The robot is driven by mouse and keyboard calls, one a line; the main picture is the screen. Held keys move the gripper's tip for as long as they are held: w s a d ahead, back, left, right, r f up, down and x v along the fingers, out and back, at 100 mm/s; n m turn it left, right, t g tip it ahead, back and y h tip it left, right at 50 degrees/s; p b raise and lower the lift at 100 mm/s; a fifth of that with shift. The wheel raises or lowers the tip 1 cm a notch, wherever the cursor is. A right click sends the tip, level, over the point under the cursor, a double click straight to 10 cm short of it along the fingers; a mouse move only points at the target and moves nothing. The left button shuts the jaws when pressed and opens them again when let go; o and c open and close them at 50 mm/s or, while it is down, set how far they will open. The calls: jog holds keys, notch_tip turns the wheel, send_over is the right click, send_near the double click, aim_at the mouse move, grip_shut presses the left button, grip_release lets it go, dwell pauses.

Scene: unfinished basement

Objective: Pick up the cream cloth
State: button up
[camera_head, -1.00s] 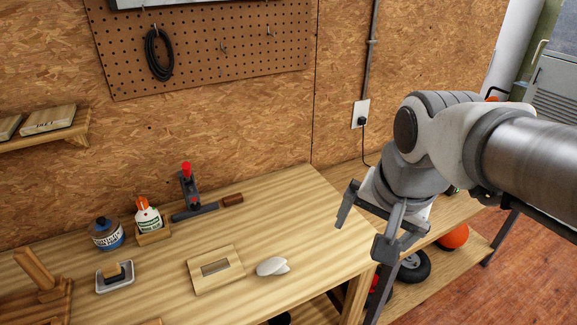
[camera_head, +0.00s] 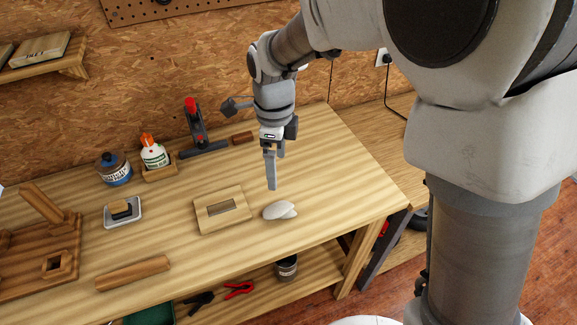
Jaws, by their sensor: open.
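The cream cloth (camera_head: 280,210) lies as a small pale crumpled bundle on the wooden workbench (camera_head: 330,160), right of a flat wooden block with a slot. My gripper (camera_head: 272,185) points down above the bench, just behind and above the cloth. It is open, seen nearly edge-on, with one finger mostly covering the other. No contact with the cloth shows.
The slotted wooden block (camera_head: 207,222) lies close left of the cloth. Further left are a small tray (camera_head: 135,216), a glue bottle (camera_head: 153,152), a blue jar (camera_head: 114,170) and a wooden bar (camera_head: 133,273). A red-topped tool (camera_head: 194,125) stands at the back. The bench right of the cloth is clear.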

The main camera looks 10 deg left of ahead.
send_over(280, 207)
jog(key=f, duration=1)
jog(key=shift+w+a+f+b, duration=0.15)
jog(key=shift+w+b, duration=0.05)
jog(key=shift+b, duration=0.1)
jog(key=shift+s+f, duration=0.2)
jog(key=shift+f, duration=2.45)
jog(key=c, duration=1.2)
jog(key=shift+o, duration=0.2)
jog(key=shift+r, duration=0.15)
jog(key=shift+r, duration=0.6)
jog(key=r, duration=0.3)
jog(key=shift+d+r, duration=0.1)
jog(key=shift+d, duration=0.1)
jog(key=s+d+r, duration=0.2)
jog(key=d, duration=0.1)
jog(key=s+d+r, duration=0.1)
jog(key=d+r, duration=0.1)
jog(key=d, duration=0.1)
jog(key=s+d+r, duration=0.2)
jog(key=d, duration=0.2)
jog(key=shift+s+r, duration=0.2)
jog(key=shift+s, duration=0.15)
